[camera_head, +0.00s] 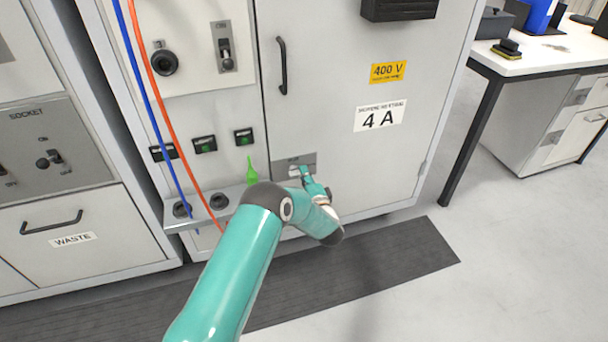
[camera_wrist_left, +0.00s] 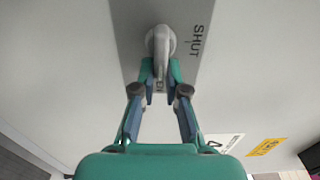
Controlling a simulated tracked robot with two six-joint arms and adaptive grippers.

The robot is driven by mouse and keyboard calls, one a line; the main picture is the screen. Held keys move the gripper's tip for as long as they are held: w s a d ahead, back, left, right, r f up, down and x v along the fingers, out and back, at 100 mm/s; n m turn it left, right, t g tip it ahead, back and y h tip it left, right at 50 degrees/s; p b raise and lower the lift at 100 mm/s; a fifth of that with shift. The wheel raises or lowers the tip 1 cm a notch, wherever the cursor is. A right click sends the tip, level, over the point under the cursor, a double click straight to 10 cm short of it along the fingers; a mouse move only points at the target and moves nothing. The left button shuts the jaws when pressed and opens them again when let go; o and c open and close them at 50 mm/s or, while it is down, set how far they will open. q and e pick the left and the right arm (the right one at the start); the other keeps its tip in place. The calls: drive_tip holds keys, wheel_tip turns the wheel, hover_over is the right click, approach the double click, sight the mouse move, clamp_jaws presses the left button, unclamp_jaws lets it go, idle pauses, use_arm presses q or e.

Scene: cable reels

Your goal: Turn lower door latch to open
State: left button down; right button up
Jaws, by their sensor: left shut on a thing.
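The lower door latch (camera_wrist_left: 160,42) is a light grey rounded knob with a short lever, on a grey plate (camera_wrist_left: 190,62) low on the cabinet door. In the wrist view the plate reads "SHUT" beside the knob, and part of another word shows between the fingers. My left gripper (camera_wrist_left: 160,75) is shut on the latch lever, with its teal fingertips on either side of it. In the head view my left gripper (camera_head: 304,176) is at the latch plate (camera_head: 284,162), and the hand partly hides the latch. The cabinet door (camera_head: 330,110) looks flush with its frame. My right gripper is not in view.
A black door handle (camera_head: 282,66) is higher on the door. A dark mat (camera_head: 400,250) lies on the floor; a desk (camera_head: 540,60) stands right.

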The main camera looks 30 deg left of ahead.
use_arm(q)
drive_tip(key=c, duration=1.2)
unclamp_jaws()
drive_tip(key=shift+s+a+f, duration=0.25)
drive_tip(key=shift+a+f, duration=0.05)
drive_tip(key=shift+a, duration=0.05)
drive_tip(key=shift+r, duration=0.1)
drive_tip(key=shift+d, duration=0.1)
drive_tip(key=v, duration=1.2)
drive_tip(key=shift+w, duration=0.15)
